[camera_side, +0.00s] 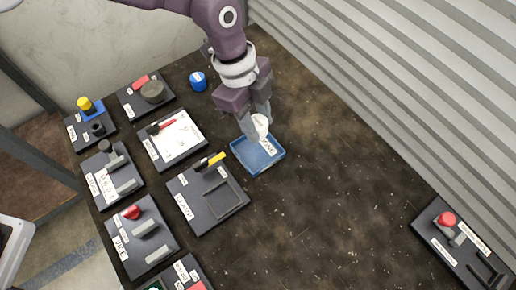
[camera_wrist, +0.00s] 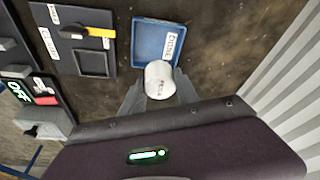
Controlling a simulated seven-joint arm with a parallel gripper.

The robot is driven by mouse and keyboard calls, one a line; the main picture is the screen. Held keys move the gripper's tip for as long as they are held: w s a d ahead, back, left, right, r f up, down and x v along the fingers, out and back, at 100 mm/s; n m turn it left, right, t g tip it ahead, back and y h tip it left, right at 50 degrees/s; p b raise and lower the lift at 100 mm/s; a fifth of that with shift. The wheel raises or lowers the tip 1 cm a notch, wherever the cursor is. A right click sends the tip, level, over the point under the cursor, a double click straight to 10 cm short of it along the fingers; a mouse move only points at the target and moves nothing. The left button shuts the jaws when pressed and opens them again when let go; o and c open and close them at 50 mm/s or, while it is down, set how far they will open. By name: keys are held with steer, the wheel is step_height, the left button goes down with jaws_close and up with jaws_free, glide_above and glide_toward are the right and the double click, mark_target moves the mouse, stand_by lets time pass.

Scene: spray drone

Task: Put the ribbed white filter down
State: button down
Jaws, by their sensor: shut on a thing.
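The white filter (camera_side: 261,124) is a small pale cylinder held between the fingers of my gripper (camera_side: 257,126). A blue tray (camera_side: 244,159) with a white label lies on the table just below the gripper. In the wrist view the tray (camera_wrist: 140,45) lies just beyond the filter. I cannot tell whether the filter touches the tray. Ribs on the filter are too small to make out.
A dark plate with a yellow-handled switch (camera_side: 207,206) stands left of the tray. A plate with a red button (camera_side: 447,219) sits at right. The table's middle is clear.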

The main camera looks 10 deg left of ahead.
mark_target(261, 154)
step_height(261, 154, down, 9)
steer(key=shift+f, duration=0.2)
steer(key=c, duration=1.2)
jaws_free()
steer(key=shift+f, duration=0.1)
